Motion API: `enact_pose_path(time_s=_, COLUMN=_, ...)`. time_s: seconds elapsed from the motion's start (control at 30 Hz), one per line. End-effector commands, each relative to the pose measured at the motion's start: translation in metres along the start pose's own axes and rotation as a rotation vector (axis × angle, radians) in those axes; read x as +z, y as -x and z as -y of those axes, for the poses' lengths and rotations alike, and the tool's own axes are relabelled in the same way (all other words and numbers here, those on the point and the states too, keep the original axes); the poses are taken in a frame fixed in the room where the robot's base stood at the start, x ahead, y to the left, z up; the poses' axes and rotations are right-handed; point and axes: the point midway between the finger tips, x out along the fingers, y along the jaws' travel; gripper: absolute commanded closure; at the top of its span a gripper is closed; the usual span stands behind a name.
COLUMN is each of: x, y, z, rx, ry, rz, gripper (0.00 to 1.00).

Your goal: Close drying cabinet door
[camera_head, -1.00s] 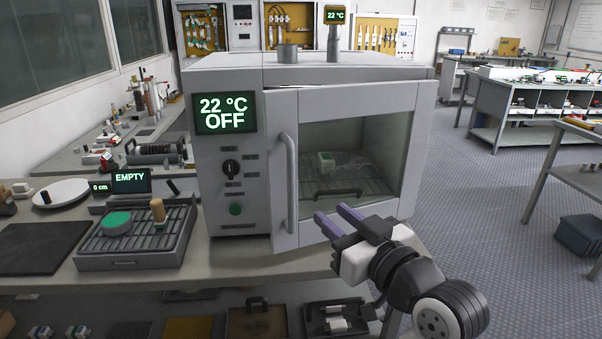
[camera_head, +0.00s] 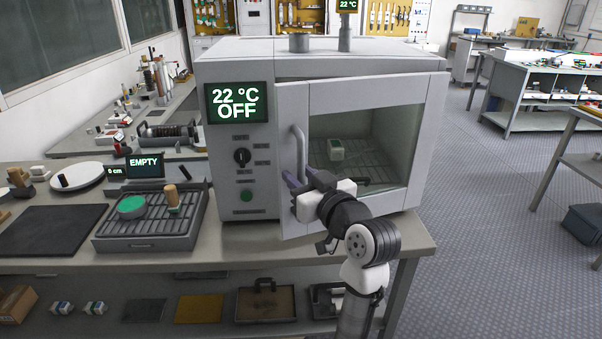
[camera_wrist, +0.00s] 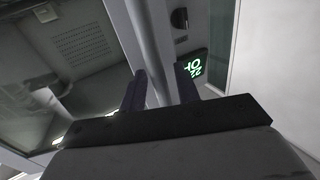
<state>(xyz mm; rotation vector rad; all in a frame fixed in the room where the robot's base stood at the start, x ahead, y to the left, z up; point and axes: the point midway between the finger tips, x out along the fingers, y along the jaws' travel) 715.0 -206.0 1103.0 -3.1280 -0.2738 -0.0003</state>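The grey drying cabinet (camera_head: 320,62) stands on the bench, its display (camera_head: 237,102) reading "22 °C OFF". Its windowed door (camera_head: 291,100) is ajar, with the handle side on the left standing out from the body. A vertical bar handle (camera_head: 300,143) runs along that side. My gripper (camera_head: 293,181) is at the handle's lower part, fingers pointing left. In the wrist view, the fingers (camera_wrist: 160,88) are apart on either side of the handle (camera_wrist: 148,38), with small gaps showing. A small white-and-green item (camera_head: 336,149) sits on the rack inside.
A tray (camera_head: 146,242) with a green-topped disc (camera_head: 132,207) stands left of the cabinet, beside a black mat (camera_head: 45,232) and a white plate (camera_head: 76,176). Boxes lie on the shelf below. The floor (camera_head: 480,210) to the right is open.

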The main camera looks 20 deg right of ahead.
Motion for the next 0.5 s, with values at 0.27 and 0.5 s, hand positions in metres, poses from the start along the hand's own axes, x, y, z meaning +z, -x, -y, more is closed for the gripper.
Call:
enact_pose_path(time_s=0.27, x=0.0005, y=-0.0015, z=-0.0001, rx=0.0, ry=0.0, rz=0.001, gripper=0.68)
enact_pose_path(time_s=0.5, x=0.0003, y=-0.0013, z=0.0, rx=0.0, ry=0.0, rz=0.0, gripper=1.0)
